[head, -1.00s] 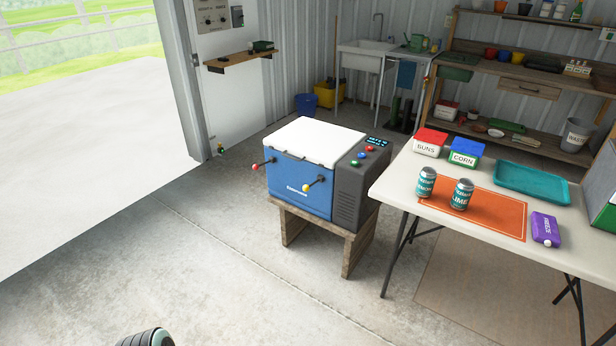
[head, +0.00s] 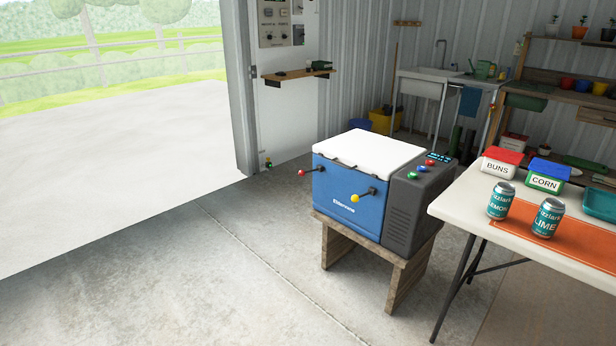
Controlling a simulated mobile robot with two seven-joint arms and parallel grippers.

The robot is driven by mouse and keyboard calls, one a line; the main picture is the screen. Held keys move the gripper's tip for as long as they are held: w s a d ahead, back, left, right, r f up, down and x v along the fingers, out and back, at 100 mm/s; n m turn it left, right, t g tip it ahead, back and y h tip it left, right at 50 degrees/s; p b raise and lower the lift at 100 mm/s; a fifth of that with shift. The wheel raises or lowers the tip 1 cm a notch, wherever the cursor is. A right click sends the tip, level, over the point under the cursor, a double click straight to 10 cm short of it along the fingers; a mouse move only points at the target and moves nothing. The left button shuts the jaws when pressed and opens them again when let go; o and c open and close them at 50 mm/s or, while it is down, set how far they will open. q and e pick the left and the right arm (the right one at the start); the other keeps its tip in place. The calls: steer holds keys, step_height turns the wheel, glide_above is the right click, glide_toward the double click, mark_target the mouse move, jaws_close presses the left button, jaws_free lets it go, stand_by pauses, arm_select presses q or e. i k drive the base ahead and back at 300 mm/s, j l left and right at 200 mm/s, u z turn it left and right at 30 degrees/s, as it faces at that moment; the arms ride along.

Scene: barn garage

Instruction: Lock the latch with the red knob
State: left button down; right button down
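A blue cooler (head: 340,198) with a white lid (head: 370,153) stands on a wooden stand. The lid is down. On its front left a latch lever ends in a red knob (head: 301,172), which sticks out to the left of the cooler. Whether either latch is locked I cannot tell. A grey side unit (head: 415,200) on the right carries green, blue and red buttons and a small display. Neither of my grippers is in view.
A white folding table (head: 465,205) stands close on the right, with two cans (head: 546,218), a BUNS box (head: 499,165) and a CORN box (head: 547,176). The wooden stand (head: 393,290) holds the cooler. The concrete floor (head: 200,280) in front and to the left is clear.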

mark_target(302, 173)
steer(key=i+j, duration=0.25)
steer(key=i, duration=0.2)
steer(key=i+j, duration=0.25)
steer(key=i, duration=0.25)
steer(key=i+j, duration=0.3)
steer(key=i, duration=0.15)
steer(key=i+j+u, duration=0.1)
steer(key=i+j, duration=0.15)
steer(key=i, duration=0.2)
steer(key=i+j, duration=0.2)
steer(key=i, duration=0.3)
steer(key=i+j, duration=0.25)
steer(key=i, duration=0.2)
